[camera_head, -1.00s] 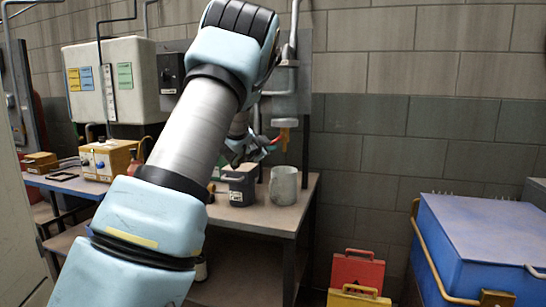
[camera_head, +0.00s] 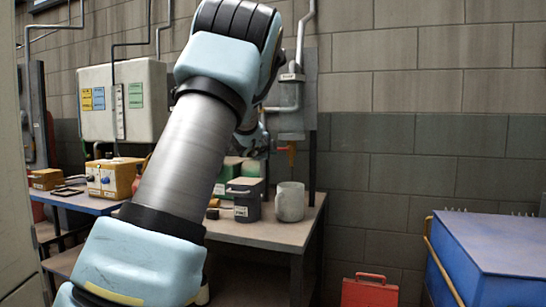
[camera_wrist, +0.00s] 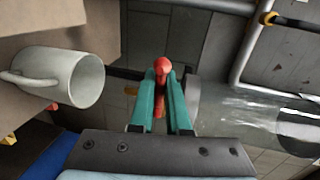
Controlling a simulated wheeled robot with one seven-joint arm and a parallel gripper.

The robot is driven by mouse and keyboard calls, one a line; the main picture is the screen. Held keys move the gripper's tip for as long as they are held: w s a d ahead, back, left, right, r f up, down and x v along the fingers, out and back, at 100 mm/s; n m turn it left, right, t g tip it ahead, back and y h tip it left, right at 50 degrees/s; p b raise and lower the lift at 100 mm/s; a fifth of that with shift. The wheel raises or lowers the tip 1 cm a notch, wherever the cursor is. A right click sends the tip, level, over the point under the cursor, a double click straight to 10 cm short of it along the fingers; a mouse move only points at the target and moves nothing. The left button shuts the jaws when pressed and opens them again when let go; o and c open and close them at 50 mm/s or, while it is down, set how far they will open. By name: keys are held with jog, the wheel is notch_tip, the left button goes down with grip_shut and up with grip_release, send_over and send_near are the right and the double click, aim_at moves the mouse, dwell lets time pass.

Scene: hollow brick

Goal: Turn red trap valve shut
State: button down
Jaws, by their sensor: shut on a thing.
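The red valve handle (camera_wrist: 162,68) shows in the wrist view between the two green fingers of my gripper (camera_wrist: 161,88), which is shut on it. The handle's lower part runs down between the fingers. The grey trap body (camera_wrist: 194,100) is just right of the fingers. In the head view the trap (camera_head: 290,122) hangs on the wall pipe above the bench, with a brass-coloured outlet below it. My gripper (camera_head: 258,145) is small there, left of the trap and partly behind my arm. I cannot make out the red handle in that view.
A pale mug (camera_head: 290,202) stands on the bench (camera_head: 262,232) below the trap; it also shows in the wrist view (camera_wrist: 85,80). A dark grey container (camera_head: 246,205) stands beside it. A blue chest (camera_head: 490,255) and a red case (camera_head: 370,290) are at the right.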

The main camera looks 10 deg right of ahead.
jog(key=shift+r, duration=0.1)
dwell(0.4)
jog(key=c, duration=0.9)
grip_release()
jog(key=b+v, duration=0.2)
jog(key=v, duration=0.9)
jog(key=shift+d, duration=0.1)
